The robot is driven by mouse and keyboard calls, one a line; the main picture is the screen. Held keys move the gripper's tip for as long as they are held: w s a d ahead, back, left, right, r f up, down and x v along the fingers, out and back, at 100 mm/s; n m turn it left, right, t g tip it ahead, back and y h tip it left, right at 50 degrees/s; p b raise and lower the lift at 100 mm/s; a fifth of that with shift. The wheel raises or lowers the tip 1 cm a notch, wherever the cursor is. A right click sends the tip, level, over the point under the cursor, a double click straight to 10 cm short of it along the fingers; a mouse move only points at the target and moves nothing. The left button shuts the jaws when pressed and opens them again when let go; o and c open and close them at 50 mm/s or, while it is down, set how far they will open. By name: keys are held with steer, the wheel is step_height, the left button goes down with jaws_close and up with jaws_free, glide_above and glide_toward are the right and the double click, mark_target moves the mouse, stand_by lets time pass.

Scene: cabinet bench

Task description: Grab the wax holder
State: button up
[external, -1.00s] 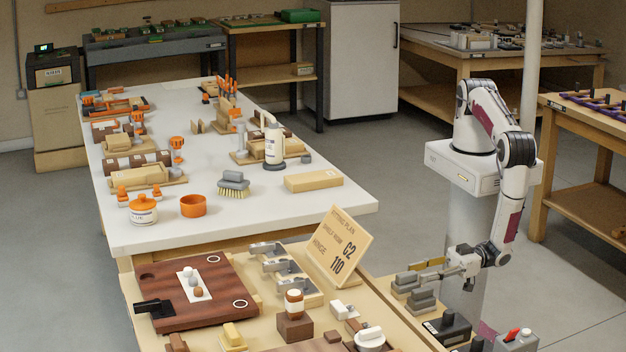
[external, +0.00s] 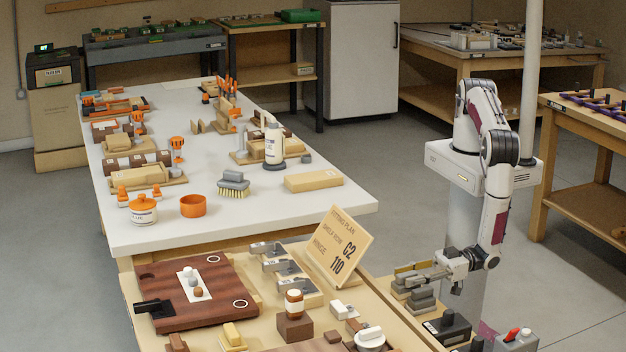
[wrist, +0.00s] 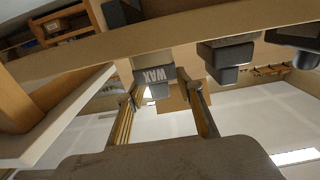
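The wax holder is a grey stepped block marked WAX (wrist: 158,75), seen in the wrist view ahead of and between my two fingertips. In the external view it appears to be the farther of two grey blocks (external: 404,282) at the bench's right edge, partly covered by my gripper. My gripper (external: 412,270) is open and reaches left over that block. In the wrist view the open gripper (wrist: 166,95) has a finger on each side of the holder. I cannot tell whether either finger touches it.
A second grey block (external: 423,299) stands close on the near side, and it also shows in the wrist view (wrist: 226,55). The sign board (external: 338,247) stands to the left.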

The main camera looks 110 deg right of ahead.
steer(key=shift+w, duration=0.45)
jaws_close()
